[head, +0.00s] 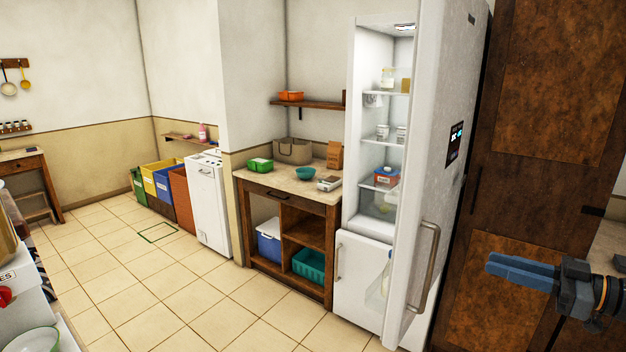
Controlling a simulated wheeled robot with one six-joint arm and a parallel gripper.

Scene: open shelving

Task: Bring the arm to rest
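My gripper (489,265) is at the right of the head view, in front of the brown wooden cabinet. Its blue fingers point left and lie against each other with no gap visible. Nothing shows between them. The dark wrist behind the fingers runs off the right edge. The rest of my arm is out of view.
The white fridge (428,150) left of my gripper stands open, its door with a grey handle (424,267) swung outward. A brown cabinet (545,130) rises behind my gripper. A wooden counter (290,182), a white appliance (207,205) and coloured bins stand farther left. The tiled floor (150,275) is mostly clear.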

